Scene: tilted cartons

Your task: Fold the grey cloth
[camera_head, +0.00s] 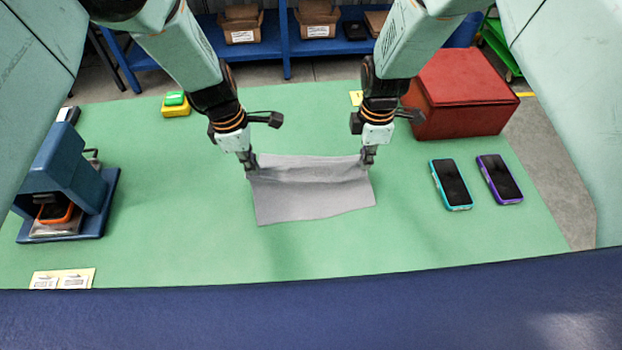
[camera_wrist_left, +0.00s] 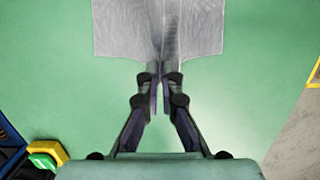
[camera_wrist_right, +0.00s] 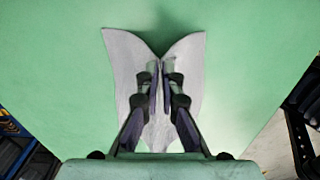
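The grey cloth (camera_head: 312,195) lies on the green table mat, its far edge running between my two grippers. A crease or raised band runs along that far edge, and the near part is spread out. My left gripper (camera_head: 250,165) is shut on the far left corner; in the left wrist view the cloth (camera_wrist_left: 120,28) bunches between its fingertips (camera_wrist_left: 159,92). My right gripper (camera_head: 369,160) is shut on the far right corner; in the right wrist view the cloth (camera_wrist_right: 122,60) rises in a pinched ridge between its fingertips (camera_wrist_right: 154,82).
A dark red box (camera_head: 460,92) stands at the back right, close to my right arm. A teal phone (camera_head: 451,184) and a purple phone (camera_head: 499,179) lie right of the cloth. A blue stand (camera_head: 68,165) is at the left. The mat (camera_head: 190,220) around the cloth is clear.

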